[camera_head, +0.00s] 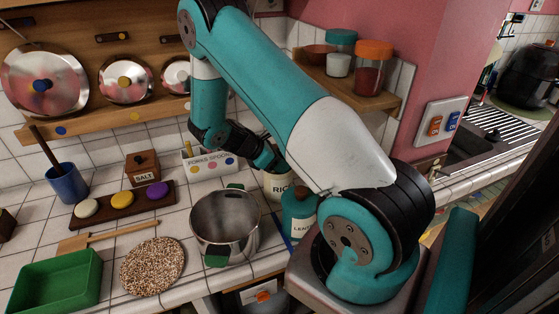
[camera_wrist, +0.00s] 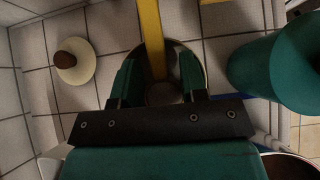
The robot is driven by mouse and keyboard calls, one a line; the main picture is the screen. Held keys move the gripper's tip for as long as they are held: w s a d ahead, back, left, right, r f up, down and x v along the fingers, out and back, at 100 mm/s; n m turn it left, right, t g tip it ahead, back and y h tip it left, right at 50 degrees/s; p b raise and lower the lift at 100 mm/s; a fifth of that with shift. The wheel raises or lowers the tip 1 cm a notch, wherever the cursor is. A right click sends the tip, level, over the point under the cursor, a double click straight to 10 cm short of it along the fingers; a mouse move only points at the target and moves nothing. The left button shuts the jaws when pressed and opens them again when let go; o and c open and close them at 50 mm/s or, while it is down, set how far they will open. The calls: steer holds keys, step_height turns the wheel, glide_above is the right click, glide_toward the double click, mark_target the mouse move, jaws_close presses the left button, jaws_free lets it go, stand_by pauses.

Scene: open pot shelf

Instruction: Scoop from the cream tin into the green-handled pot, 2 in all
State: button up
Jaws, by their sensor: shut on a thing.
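The cream tin (camera_head: 277,188), labelled RICE, stands behind the pot on the counter, partly hidden by my arm and the teal tin. The pot (camera_head: 225,222) with green handles stands open on the counter in front of it. Its rim shows at the bottom right of the wrist view (camera_wrist: 288,164). My gripper (camera_wrist: 158,90) is above a round opening at the cream tin, its green fingers closed around a yellow-handled scoop (camera_wrist: 152,38). The scoop's bowl and what it holds cannot be made out. A cream lid (camera_wrist: 75,62) with a brown knob lies beside the tin.
A teal tin (camera_head: 299,213) stands right of the pot and shows large in the wrist view (camera_wrist: 280,65). A speckled round mat (camera_head: 152,266), a green bin (camera_head: 57,281) and a wooden spatula (camera_head: 105,236) lie to the left. A salt box (camera_head: 143,168) stands behind.

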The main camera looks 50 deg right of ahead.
steer(key=shift+r+p, duration=3.25)
steer(key=shift+r, duration=0.6)
steer(key=shift+w, duration=0.1)
